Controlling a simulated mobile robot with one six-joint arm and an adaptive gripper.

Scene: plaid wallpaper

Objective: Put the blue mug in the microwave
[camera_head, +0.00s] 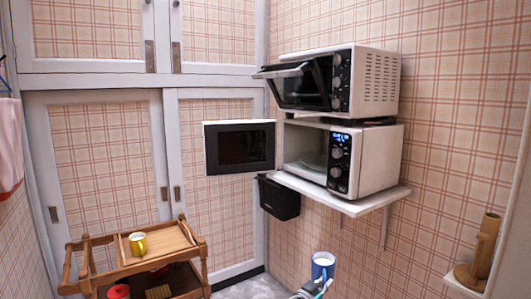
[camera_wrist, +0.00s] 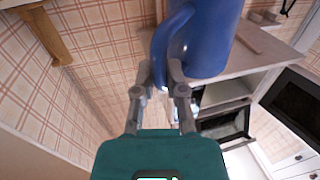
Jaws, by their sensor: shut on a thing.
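The blue mug (camera_head: 323,266) is upright at the bottom of the head view, held in the air by my gripper (camera_head: 318,287). In the wrist view the blue mug (camera_wrist: 207,45) is large at the top, and my gripper (camera_wrist: 161,75) is shut on its handle. The white microwave (camera_head: 368,158) stands on a wall shelf, with a lit blue display. Its door (camera_head: 240,148) is swung open to the left and its cavity (camera_head: 306,147) shows a glass plate inside. The mug is below and in front of the microwave, apart from it.
A white toaster oven (camera_head: 375,80) with its door tilted open stands above the microwave. A black bin (camera_head: 279,198) hangs below the shelf (camera_head: 350,207). A wooden cart (camera_head: 165,262) with a yellow mug (camera_head: 138,243) is at left. A wooden item (camera_head: 480,255) is at right.

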